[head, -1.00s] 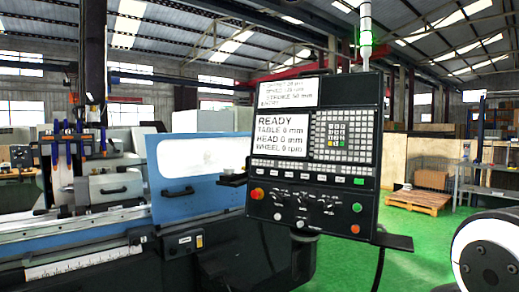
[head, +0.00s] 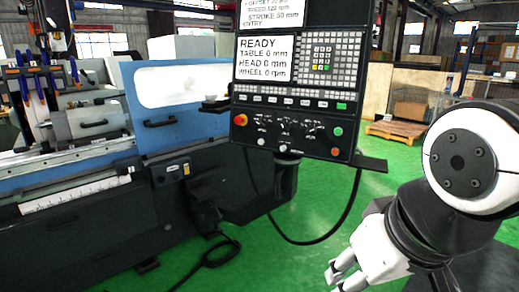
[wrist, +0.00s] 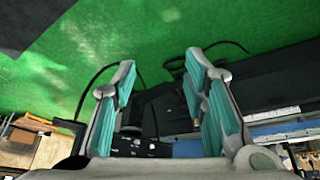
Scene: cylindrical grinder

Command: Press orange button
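The control panel (head: 290,125) stands in the middle of the head view. The wrist view shows my gripper (wrist: 160,75) open and empty, with teal pads wide apart. Part of a dark panel with small light knobs shows between the fingers; no orange panel button is clear there.
The grinder's blue door (head: 170,105) and dark base (head: 80,235) fill the left. A small shelf (head: 372,164) juts out below the panel's right side.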

